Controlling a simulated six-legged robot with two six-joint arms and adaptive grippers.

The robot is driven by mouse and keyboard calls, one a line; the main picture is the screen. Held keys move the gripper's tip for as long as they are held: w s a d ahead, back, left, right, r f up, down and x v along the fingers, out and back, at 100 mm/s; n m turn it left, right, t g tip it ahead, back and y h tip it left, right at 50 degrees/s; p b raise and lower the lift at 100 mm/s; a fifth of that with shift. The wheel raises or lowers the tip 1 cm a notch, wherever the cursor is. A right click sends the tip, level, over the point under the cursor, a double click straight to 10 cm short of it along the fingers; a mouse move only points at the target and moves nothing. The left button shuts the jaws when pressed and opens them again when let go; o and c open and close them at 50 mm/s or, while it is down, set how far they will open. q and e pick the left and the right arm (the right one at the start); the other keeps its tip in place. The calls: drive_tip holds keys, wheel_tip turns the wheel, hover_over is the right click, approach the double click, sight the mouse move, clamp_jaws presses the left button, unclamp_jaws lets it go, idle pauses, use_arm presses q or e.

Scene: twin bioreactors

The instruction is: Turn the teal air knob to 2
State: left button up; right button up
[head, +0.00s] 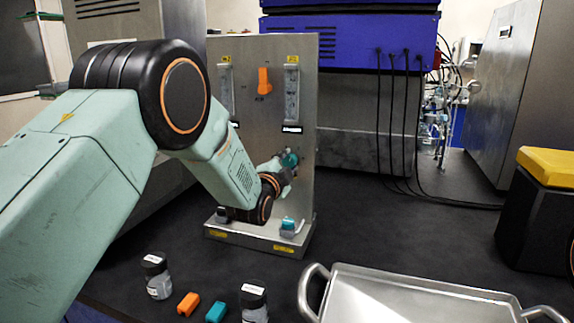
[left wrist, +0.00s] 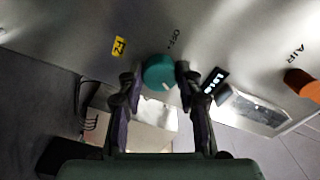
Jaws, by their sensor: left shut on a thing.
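The teal knob (head: 290,158) is on the upright metal panel (head: 262,130), low at its right side. My left gripper (head: 283,170) reaches it from the left and partly covers it. In the left wrist view the teal knob (left wrist: 158,73) sits between the two dark fingertips, and the gripper is shut on it. A white mark shows on the knob's face, and an OFF label stands beside it. The number scale is not readable. An orange knob (head: 264,80) is higher on the panel; in the left wrist view it (left wrist: 303,86) lies near the word AIR. My right gripper is not in view.
Two flow tubes flank the orange knob. A teal clip (head: 290,226) sits on the panel's foot. Jars, an orange block (head: 188,303) and a teal block (head: 215,312) lie in front. A metal tray (head: 400,290) is at front right. Cables hang behind.

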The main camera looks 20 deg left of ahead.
use_arm(q)
drive_tip(key=o, duration=1.2)
drive_tip(key=shift+c, duration=0.2)
drive_tip(key=shift+s, duration=0.15)
drive_tip(key=s, duration=1.1)
drive_tip(key=shift+s+a, duration=0.2)
drive_tip(key=shift+s, duration=0.2)
